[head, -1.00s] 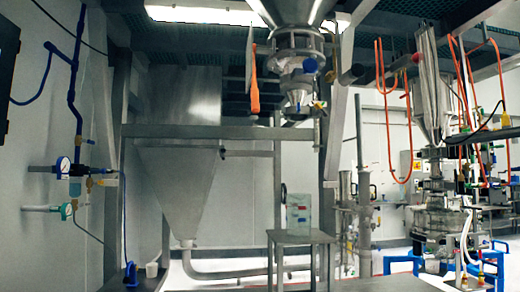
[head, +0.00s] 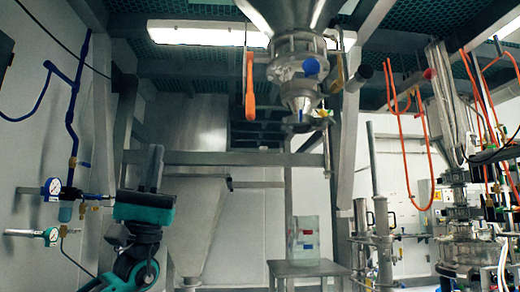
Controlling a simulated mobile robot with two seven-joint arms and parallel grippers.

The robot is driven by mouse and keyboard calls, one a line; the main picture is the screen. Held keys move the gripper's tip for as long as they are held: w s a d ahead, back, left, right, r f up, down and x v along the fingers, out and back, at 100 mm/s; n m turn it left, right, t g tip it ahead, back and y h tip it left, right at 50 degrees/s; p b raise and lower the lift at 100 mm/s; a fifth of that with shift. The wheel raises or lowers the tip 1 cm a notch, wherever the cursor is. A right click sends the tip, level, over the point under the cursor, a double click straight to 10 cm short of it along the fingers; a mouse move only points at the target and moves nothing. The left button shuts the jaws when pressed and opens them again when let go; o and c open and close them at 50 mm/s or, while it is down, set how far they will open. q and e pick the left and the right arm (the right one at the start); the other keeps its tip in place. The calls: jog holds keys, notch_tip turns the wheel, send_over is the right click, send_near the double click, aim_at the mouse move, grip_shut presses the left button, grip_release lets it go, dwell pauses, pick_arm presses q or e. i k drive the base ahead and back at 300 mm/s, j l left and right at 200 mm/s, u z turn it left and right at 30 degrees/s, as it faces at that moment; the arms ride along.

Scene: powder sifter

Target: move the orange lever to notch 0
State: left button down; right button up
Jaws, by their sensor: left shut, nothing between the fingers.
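The orange lever (head: 249,88) hangs nearly straight down to the left of the metal valve assembly under the big steel hopper in the head view. Its notch marks are too small to make out. My left gripper (head: 152,160) is at the lower left, dark and teal, fingers pointing up. It is shut and empty, below and to the left of the lever and apart from it. My right gripper is not in view.
The steel hopper (head: 290,14) and valve body (head: 297,62) with a blue knob (head: 311,67) stand just right of the lever. A horizontal grey beam (head: 220,158) crosses below it. A clear container (head: 303,240) rests on a small metal table (head: 308,268).

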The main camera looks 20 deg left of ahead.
aim_at(250, 98)
jog(key=i, duration=1.05)
